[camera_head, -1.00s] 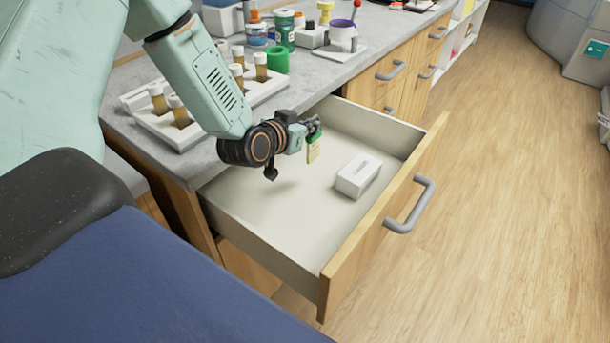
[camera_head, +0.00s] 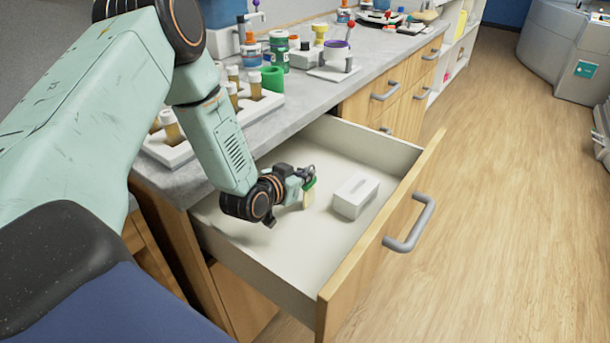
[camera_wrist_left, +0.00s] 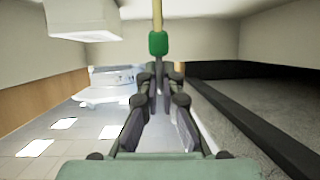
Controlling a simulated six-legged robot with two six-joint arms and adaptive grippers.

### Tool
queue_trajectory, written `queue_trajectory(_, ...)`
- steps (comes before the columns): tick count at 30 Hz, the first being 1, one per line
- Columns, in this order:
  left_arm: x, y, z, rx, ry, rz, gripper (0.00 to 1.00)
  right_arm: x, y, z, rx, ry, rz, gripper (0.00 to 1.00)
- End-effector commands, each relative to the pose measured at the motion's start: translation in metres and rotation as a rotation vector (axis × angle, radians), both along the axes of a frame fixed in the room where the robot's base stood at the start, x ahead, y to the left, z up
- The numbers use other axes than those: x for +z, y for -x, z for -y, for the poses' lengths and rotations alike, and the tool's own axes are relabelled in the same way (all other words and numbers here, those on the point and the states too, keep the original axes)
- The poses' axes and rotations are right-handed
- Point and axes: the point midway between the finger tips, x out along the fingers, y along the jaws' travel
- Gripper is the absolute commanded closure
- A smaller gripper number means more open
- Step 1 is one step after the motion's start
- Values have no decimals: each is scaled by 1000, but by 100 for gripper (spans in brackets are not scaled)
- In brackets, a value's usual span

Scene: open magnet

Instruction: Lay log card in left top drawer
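The log card (camera_head: 308,197) is cream with a green end and hangs upright, green end up, inside the open drawer. My left gripper (camera_head: 307,175) is shut on its green end. In the left wrist view, the fingers (camera_wrist_left: 160,92) are close together and the card's green part (camera_wrist_left: 158,43) shows nearly edge-on beyond them. The open top drawer (camera_head: 285,250) has a pale interior and a wooden front. I cannot tell whether the card's lower edge touches the drawer floor. My right gripper is not in view.
A white box (camera_head: 356,195) lies in the drawer, to the right of the card. The drawer floor in front of the gripper is clear.

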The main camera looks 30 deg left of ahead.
Motion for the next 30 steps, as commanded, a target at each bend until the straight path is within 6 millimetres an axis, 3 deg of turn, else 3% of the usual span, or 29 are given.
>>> queue_trajectory(4,-5,0,0,0,0,0,100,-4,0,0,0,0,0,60)
queue_trajectory(6,-4,0,0,0,0,0,90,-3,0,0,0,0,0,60)
queue_trajectory(13,-4,0,0,0,0,0,72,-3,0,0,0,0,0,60)
queue_trajectory(24,2,0,0,0,0,0,72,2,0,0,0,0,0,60)
queue_trajectory(30,15,31,-1,5,6,-3,72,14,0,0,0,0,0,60)
